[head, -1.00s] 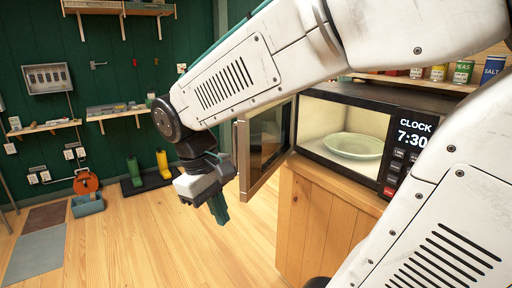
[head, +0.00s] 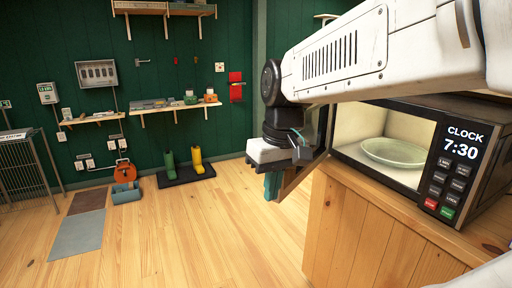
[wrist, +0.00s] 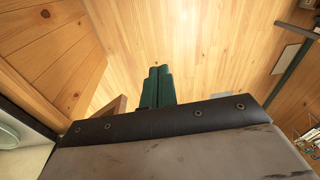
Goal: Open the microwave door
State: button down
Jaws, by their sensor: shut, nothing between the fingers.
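The microwave (head: 468,184) stands on a wooden cabinet at the right of the head view, its clock reading 7:30. Its door (head: 303,172) stands open, swung out on the left side and mostly hidden behind my gripper and arm. A pale plate (head: 394,152) lies inside the lit cavity. My gripper (head: 272,187), with green fingers, is shut and empty in front of the door, pointing down. In the wrist view, the shut fingers (wrist: 157,86) show over the floor, with a brown corner, seemingly the door's (wrist: 113,106), just left of them. Contact cannot be told.
The wooden cabinet (head: 365,235) stands under the microwave. The wood floor (head: 215,235) left of it is clear. Boots on a dark mat (head: 187,177), an orange and blue item (head: 125,185) and wall shelves are far off at the back left.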

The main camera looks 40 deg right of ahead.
jog(key=w+d+r+n+t, duration=0.1)
jog(key=w+d+r+n, duration=0.15)
jog(key=d, duration=0.55)
jog(key=w+d+r+n+t, duration=0.1)
jog(key=d+r, duration=0.2)
jog(key=d, duration=0.5)
jog(key=w+d+r+n+t, duration=0.1)
jog(key=w+d+r, duration=0.1)
jog(key=d, duration=0.5)
jog(key=w+a+f, duration=0.1)
jog(key=w+f, duration=0.6)
jog(key=f, duration=0.2)
jog(key=shift+w+a, duration=0.25)
